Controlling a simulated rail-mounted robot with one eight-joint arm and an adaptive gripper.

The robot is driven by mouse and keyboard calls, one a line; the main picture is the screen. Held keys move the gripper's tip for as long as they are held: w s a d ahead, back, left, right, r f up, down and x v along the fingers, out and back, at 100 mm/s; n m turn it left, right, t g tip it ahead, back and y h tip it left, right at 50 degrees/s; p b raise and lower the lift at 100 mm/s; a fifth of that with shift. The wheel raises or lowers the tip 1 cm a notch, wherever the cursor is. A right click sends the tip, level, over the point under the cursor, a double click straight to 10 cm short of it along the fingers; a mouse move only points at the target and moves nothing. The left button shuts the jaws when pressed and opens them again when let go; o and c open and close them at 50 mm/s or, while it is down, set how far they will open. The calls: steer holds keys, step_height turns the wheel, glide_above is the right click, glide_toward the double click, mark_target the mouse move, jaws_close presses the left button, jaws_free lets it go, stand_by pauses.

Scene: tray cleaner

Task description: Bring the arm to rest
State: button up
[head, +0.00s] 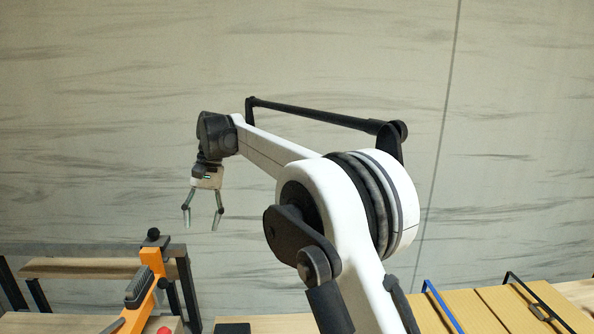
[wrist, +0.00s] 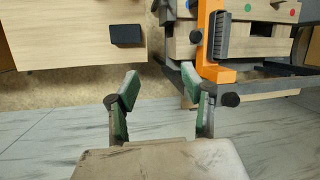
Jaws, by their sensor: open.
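My gripper (head: 202,218) hangs from the end of my raised arm in the head view, pointing down, left of centre. Its two fingers are apart with nothing between them. In the wrist view the gripper (wrist: 160,92) also shows open and empty, with greenish finger pads. Bare floor and the edge of a wooden surface show beyond the fingertips. My white arm reaches up and to the left in the head view.
An orange tool with a dark brush (head: 140,286) stands at the lower left, by a dark-framed wooden structure (head: 80,268). A black block (wrist: 126,33) lies on a wooden surface (wrist: 60,50). Yellow panels (head: 480,308) with blue and black handles are at lower right. The air around the gripper is clear.

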steer(key=s+d+r+m+t, duration=0.1)
steer(key=s+d+r+t, duration=0.15)
steer(key=d, duration=0.65)
steer(key=s+d+r+t, duration=0.1)
steer(key=s+d+r, duration=0.25)
steer(key=d, duration=0.45)
steer(key=s+d+r+m+t, duration=0.15)
steer(key=s+d, duration=0.25)
steer(key=d, duration=0.5)
steer(key=s+d+f+t, duration=0.2)
steer(key=s+d+f, duration=0.2)
steer(key=s+d, duration=0.2)
steer(key=s+d+f+t+h, duration=0.1)
steer(key=s+d+f, duration=0.3)
steer(key=s+d, duration=0.2)
steer(key=s+d+f+t+b, duration=0.1)
steer(key=s+d+f, duration=0.4)
steer(key=s, duration=0.5)
steer(key=shift+d+t+h, duration=0.4)
steer(key=shift+d+t, duration=0.4)
steer(key=shift+d, duration=0.05)
